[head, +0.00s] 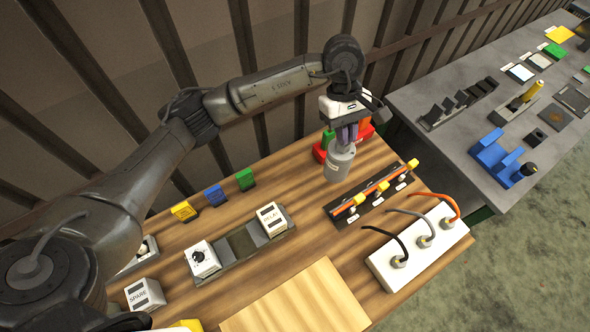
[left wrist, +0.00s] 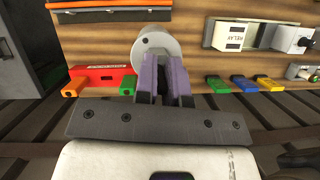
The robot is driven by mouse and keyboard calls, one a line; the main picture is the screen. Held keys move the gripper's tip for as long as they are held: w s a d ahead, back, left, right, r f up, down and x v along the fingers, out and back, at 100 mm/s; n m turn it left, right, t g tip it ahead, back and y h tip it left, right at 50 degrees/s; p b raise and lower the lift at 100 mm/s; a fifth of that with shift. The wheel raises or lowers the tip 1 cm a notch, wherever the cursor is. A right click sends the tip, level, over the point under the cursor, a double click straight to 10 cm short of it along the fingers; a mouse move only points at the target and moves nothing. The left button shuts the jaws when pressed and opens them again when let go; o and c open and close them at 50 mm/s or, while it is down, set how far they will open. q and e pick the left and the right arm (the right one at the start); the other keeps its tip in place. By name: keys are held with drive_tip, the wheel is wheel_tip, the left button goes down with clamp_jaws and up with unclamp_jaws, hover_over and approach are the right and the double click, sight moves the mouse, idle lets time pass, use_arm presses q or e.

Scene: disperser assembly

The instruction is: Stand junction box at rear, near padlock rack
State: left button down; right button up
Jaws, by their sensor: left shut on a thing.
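The junction box is a grey cylinder (head: 339,163) at the rear of the wooden bench, upright, beside the padlock rack. My left gripper (head: 345,132) comes down from above and is shut on its top. In the left wrist view the purple fingers (left wrist: 163,75) overlap the grey cylinder (left wrist: 155,42). I cannot tell whether its base touches the wood. The padlock rack (head: 363,132) is red, just behind and right of the cylinder, partly hidden by it and the gripper. It also shows in the left wrist view (left wrist: 92,72), with orange and green padlocks. My right gripper is not in view.
Yellow, blue and green tags (head: 214,195) stand along the rear edge, left of the cylinder. A rail with a relay box (head: 271,217) lies in front. A grey table (head: 440,85) stands beyond.

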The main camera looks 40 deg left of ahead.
use_arm(q)
drive_tip(key=shift+w+a+f+n+t, duration=0.1)
drive_tip(key=shift+w+n+t, duration=0.1)
drive_tip(key=shift+n, duration=0.4)
drive_tip(key=shift+w+a+f+n+t, duration=0.1)
drive_tip(key=shift+w+n+t, duration=0.1)
drive_tip(key=shift+n, duration=0.4)
drive_tip(key=n, duration=0.1)
drive_tip(key=w+a+n+t, duration=0.1)
drive_tip(key=n, duration=0.1)
drive_tip(key=shift+f, duration=0.3)
drive_tip(key=s+a+f+n+t+p, duration=0.1)
drive_tip(key=s+a+f+n, duration=0.2)
drive_tip(key=a+f, duration=0.8)
drive_tip(key=shift+s+a+f+t+p, duration=0.25)
drive_tip(key=shift+a+f+t+p, duration=0.1)
drive_tip(key=shift+a, duration=0.1)
